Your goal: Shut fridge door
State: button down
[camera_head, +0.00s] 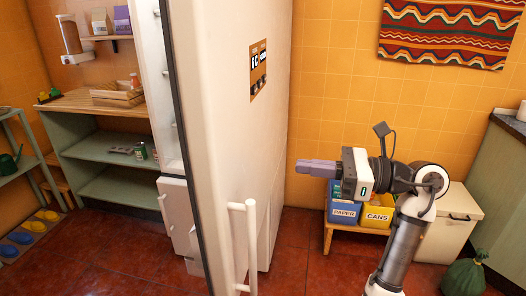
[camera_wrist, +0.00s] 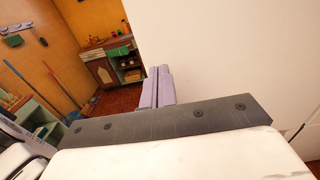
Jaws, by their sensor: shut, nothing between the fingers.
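The white fridge door (camera_head: 215,110) stands open in the head view, its outer face turned to the right and a dark seal along its edge. A white vertical bar handle (camera_head: 250,245) is low on that face. Part of the white shelved inner side (camera_head: 174,150) shows left of the seal. My gripper (camera_head: 300,168) is shut and empty, to the right of the door, with its fingers pointing left. In the wrist view, the shut lilac fingers (camera_wrist: 157,88) overlap the edge of a broad white surface (camera_wrist: 235,60), likely the fridge. I cannot tell whether they touch it.
A low bench with a blue paper bin (camera_head: 344,215) and a yellow cans bin (camera_head: 378,217) stands beneath my arm. A white bin (camera_head: 448,232) and a green sack (camera_head: 464,276) are at the right. Green shelving (camera_head: 105,150) stands left. Red floor is open in front.

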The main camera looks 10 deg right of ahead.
aim_at(227, 157)
jog(key=p+x, duration=0.5)
jog(key=x, duration=0.7)
jog(key=shift+w+r, duration=0.15)
jog(key=shift+w, duration=0.1)
jog(key=shift+w+a+p, duration=0.25)
jog(key=shift+a+p, duration=0.25)
jog(key=shift+a, duration=0.15)
jog(key=shift+a, duration=0.15)
